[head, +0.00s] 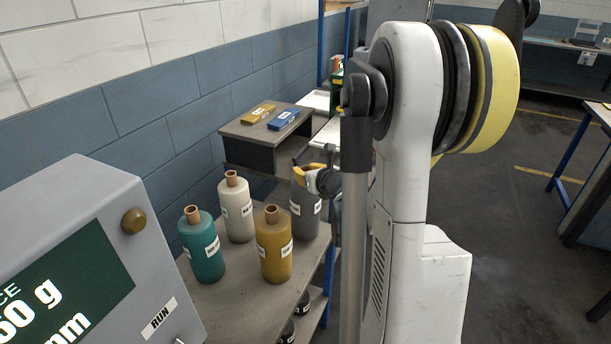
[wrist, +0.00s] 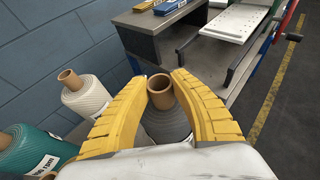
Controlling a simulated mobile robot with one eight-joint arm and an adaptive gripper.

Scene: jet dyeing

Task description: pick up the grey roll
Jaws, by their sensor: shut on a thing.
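The grey roll (head: 305,212) stands upright at the right end of the group of rolls on the bench, with a white label on its side. My gripper (head: 318,178) is at its top. In the wrist view my gripper's yellow fingers (wrist: 161,80) close in from both sides on the grey roll's brown core (wrist: 160,92), with the grey body (wrist: 166,124) below. The gripper is shut on the grey roll. Whether the roll's base touches the bench is hard to tell. Its upper part is hidden by the gripper in the head view.
Teal (head: 202,248), white (head: 237,208) and mustard (head: 274,246) rolls stand close by on the bench (head: 238,309). A raised shelf (head: 259,128) with flat yellow and blue boxes is behind. A grey machine with a screen (head: 80,265) is at left. Open floor lies right.

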